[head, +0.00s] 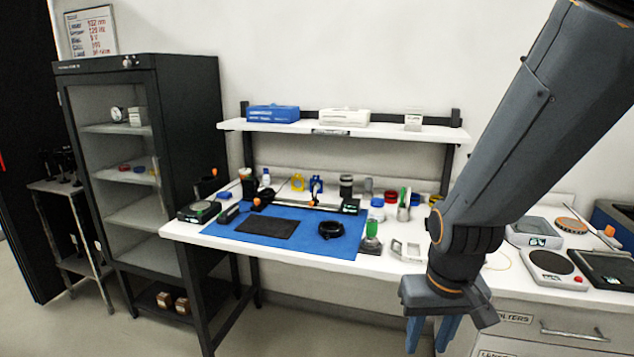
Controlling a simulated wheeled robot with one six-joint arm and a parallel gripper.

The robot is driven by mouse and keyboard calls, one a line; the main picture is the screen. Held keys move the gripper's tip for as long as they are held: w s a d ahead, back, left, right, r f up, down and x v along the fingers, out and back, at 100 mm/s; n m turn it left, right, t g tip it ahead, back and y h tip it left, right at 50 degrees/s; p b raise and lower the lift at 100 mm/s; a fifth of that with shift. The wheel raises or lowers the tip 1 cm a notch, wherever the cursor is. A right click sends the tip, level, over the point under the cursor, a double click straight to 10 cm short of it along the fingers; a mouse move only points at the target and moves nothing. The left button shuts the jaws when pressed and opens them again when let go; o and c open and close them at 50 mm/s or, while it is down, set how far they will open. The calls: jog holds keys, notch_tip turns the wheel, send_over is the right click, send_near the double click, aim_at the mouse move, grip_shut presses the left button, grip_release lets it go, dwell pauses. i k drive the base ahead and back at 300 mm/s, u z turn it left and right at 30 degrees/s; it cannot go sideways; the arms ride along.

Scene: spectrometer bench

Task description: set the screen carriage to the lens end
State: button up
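A low dark optical rail (295,204) lies along the back of the blue mat on the white bench. I cannot tell which part is the screen carriage or which end is the lens end at this size. My gripper (431,338) points down in front of the bench, right of the mat and far from the rail. Its two blue fingers are apart, with nothing visible between them.
The blue mat (345,245) carries a black pad (267,228) and a black ring (330,230). A shelf (290,126) overhangs the back. A dark cabinet (188,120) stands left.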

aim_at(314, 202)
jog(key=z, duration=0.55)
jog(key=i, duration=0.9)
jog(key=u, duration=0.15)
